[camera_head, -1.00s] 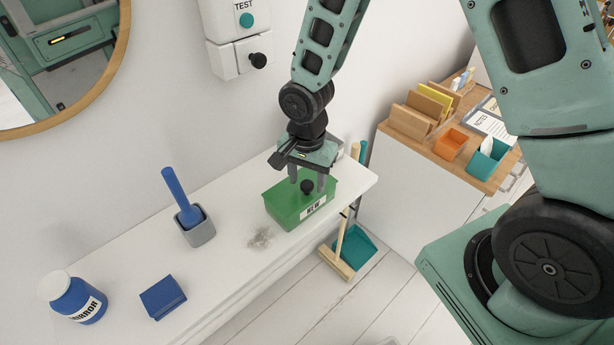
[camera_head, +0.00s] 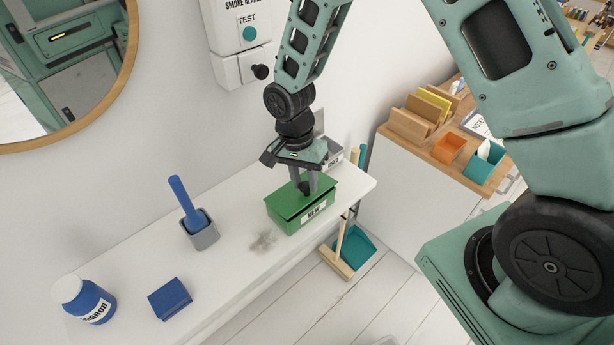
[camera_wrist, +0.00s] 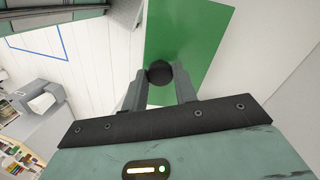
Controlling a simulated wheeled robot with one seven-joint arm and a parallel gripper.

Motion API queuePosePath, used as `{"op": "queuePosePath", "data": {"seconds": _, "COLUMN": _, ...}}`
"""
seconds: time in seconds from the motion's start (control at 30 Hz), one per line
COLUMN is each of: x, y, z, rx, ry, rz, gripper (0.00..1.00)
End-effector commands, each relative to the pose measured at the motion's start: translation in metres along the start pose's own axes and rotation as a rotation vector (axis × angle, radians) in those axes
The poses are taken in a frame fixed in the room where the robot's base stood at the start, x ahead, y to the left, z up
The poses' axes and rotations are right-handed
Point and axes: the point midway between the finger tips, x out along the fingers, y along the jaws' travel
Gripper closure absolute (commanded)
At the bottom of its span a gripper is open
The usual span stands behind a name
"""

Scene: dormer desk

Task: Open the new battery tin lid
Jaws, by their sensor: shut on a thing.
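The green battery tin labelled NEW (camera_head: 313,213) stands at the right end of the white shelf. Its green lid (camera_head: 290,202) is tilted a little, with a dark gap between lid and box at the front. My gripper (camera_head: 305,188) is above the tin, shut on the lid's black knob. In the wrist view my gripper (camera_wrist: 160,82) has the black knob (camera_wrist: 160,72) between its two fingers, with the green lid (camera_wrist: 188,40) behind it. The inside of the tin is hidden.
On the white shelf (camera_head: 130,262) stand a grey holder (camera_head: 203,236) with a blue-handled tool, a blue box (camera_head: 170,299), a MIRROR bottle (camera_head: 90,301) and a grey dust patch (camera_head: 263,242). A grey tin (camera_head: 334,156) sits behind the green one. A smoke alarm unit (camera_head: 240,45) hangs above.

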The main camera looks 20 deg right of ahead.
Motion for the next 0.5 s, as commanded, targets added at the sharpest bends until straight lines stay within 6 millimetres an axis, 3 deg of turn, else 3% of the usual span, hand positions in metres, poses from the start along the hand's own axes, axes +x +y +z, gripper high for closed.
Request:
{"op": "queuePosePath", "data": {"seconds": 0.2, "x": -0.0119, "y": -0.0096, "z": -0.0049, "rx": 0.001, "ry": -0.057, "rz": 0.140, "gripper": 1.00}}
{"op": "queuePosePath", "data": {"seconds": 0.5, "x": -0.0155, "y": -0.0131, "z": -0.0059, "rx": 0.000, "ry": -0.086, "rz": 0.201, "gripper": 1.00}}
